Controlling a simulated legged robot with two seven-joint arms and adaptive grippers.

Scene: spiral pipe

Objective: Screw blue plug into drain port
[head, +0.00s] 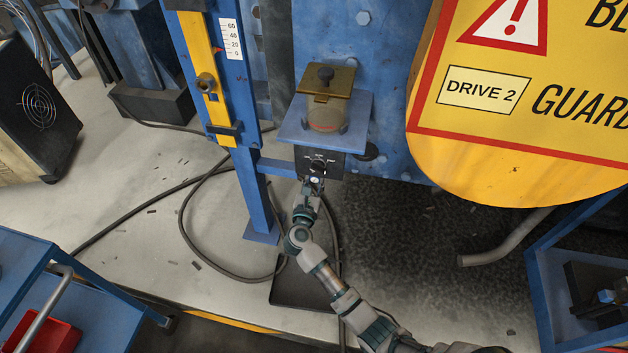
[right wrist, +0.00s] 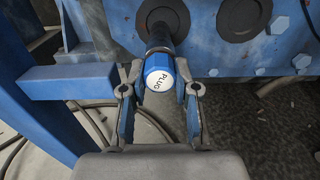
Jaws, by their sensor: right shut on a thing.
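The blue plug (right wrist: 159,75), with a white end face marked PLUG, sits between the fingers of my right gripper (right wrist: 158,88) in the right wrist view. The gripper is shut on it. The plug is in line with a dark pipe-like drain port (right wrist: 160,38) and appears to meet its end; how deep it is seated cannot be told. In the head view my right gripper (head: 315,184) is just below the dark box (head: 330,158) under the blue shelf, and the plug is small and mostly hidden there. My left gripper is out of view.
A blue post (head: 258,195) stands left of the port, with a blue crossbar (right wrist: 68,82) close to the gripper. A yellow guard sign (head: 540,110) hangs at the right. A black tray (head: 300,288) and cables (head: 190,225) lie on the floor below.

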